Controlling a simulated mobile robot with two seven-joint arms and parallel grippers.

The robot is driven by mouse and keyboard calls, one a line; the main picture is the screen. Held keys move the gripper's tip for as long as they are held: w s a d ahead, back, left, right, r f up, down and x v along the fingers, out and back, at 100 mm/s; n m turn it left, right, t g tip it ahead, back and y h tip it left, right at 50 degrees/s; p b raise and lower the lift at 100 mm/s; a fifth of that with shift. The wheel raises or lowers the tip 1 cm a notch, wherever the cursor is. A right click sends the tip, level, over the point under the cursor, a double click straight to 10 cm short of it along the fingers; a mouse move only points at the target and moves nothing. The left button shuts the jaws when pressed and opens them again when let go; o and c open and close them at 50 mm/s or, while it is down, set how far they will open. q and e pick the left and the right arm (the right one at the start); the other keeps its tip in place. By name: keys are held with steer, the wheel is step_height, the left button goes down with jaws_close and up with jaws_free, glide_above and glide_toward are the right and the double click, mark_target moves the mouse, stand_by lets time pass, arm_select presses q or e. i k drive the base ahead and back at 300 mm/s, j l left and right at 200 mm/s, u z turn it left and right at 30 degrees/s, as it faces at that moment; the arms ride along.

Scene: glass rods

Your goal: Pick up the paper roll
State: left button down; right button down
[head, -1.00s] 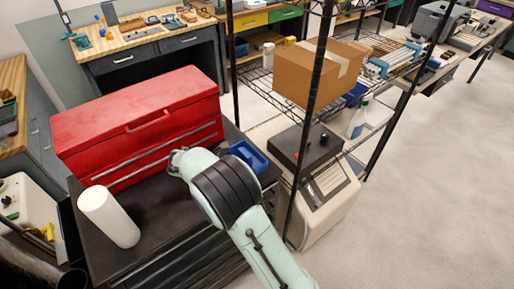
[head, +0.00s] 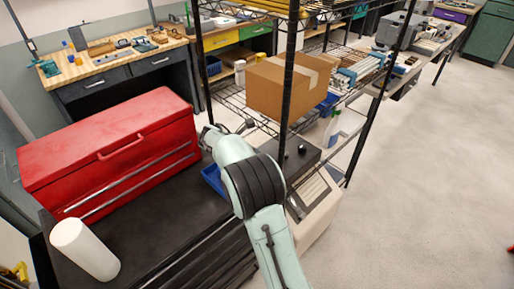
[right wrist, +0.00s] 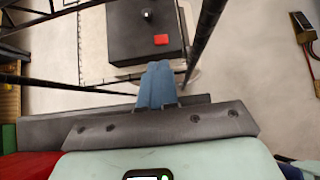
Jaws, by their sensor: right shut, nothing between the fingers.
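The white paper roll (head: 85,249) stands upright on the black top of the cabinet (head: 150,225), at the lower left of the head view. My right gripper shows in the right wrist view (right wrist: 158,85), its blue-grey fingers together and empty. In the head view my right arm reaches in from the bottom to above the cabinet's right side, well to the right of the paper roll. The fingertips are not clear there. My left gripper is not in view.
A red toolbox (head: 110,150) stands behind the roll on the cabinet. A blue bin (head: 213,180) lies beside my right arm. A black wire rack holding a cardboard box (head: 287,85) stands close on the right. The cabinet top between roll and arm is clear.

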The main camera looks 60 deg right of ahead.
mark_target(71, 236)
steer(key=k+j, duration=0.1)
steer(key=j, duration=0.25)
steer(key=k+j, duration=0.15)
steer(key=j, duration=0.15)
steer(key=k+j, duration=0.1)
steer(key=j, duration=0.25)
steer(key=k+j, duration=0.15)
steer(key=j, duration=0.15)
